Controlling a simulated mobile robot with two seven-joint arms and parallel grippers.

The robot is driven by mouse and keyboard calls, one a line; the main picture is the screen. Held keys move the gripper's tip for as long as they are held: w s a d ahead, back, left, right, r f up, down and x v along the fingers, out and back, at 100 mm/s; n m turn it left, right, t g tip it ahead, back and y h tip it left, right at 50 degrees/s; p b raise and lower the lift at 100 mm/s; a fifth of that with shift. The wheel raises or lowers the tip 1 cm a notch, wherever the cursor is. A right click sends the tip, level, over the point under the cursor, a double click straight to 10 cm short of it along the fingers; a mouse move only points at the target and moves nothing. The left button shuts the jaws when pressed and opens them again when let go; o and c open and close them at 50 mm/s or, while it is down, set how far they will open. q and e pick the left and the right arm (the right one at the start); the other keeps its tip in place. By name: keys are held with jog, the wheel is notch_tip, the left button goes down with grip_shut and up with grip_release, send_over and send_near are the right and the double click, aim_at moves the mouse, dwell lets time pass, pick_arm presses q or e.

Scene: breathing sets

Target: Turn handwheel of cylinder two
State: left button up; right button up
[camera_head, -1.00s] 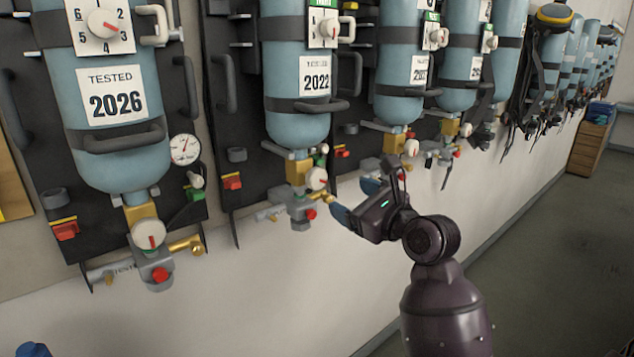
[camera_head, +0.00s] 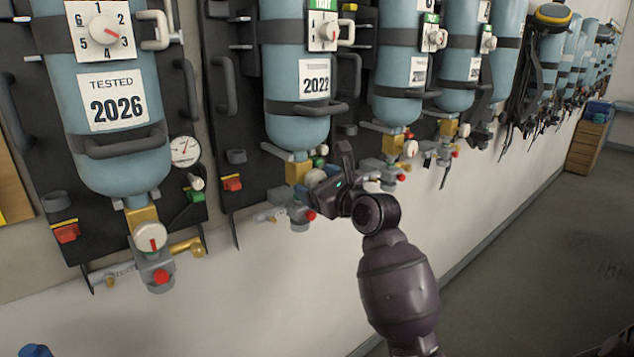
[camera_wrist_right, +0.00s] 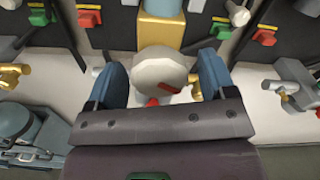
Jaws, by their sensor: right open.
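Cylinder two, as I read it, is the blue cylinder with the 2022 label (camera_head: 297,120), second from the left. Its white handwheel (camera_head: 314,175) sits below the brass block and is partly hidden by my right gripper (camera_head: 325,188). In the right wrist view the white handwheel (camera_wrist_right: 158,68) with its red mark lies between the two blue fingers of my right gripper (camera_wrist_right: 163,76). The fingers are apart, one on each side of it. I cannot tell whether they touch it. My left gripper does not show clearly.
The 2026 cylinder (camera_head: 113,150) hangs at the left, with its own handwheel (camera_head: 149,237) and gauge (camera_head: 185,150). More cylinders line the wall to the right. A wooden cabinet (camera_head: 586,146) stands far right. The grey floor (camera_head: 540,260) is clear at the right.

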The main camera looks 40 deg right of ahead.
jog(key=c, duration=0.9)
